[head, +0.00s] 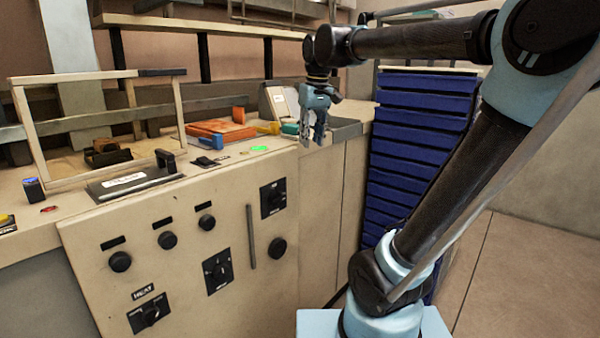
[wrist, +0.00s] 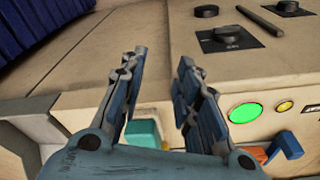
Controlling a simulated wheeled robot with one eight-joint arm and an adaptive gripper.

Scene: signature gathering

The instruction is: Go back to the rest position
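My gripper (head: 313,138) hangs pointing down in the head view, in front of the right end of the bench (head: 30,235). In the wrist view its two fingers (wrist: 158,75) stand apart with nothing held between them. A teal block (wrist: 143,133) shows beyond and between the fingers in the wrist view, apart from them. My arm reaches from the lower right of the head view up and over to the left.
The cream control panel (head: 225,262) carries several dark knobs and a lit green button (head: 259,148). An orange object (head: 222,131) lies on the bench behind it. A wooden frame (head: 105,75) stands at left. A blue drawer stack (head: 420,135) stands behind my arm. Floor at right is clear.

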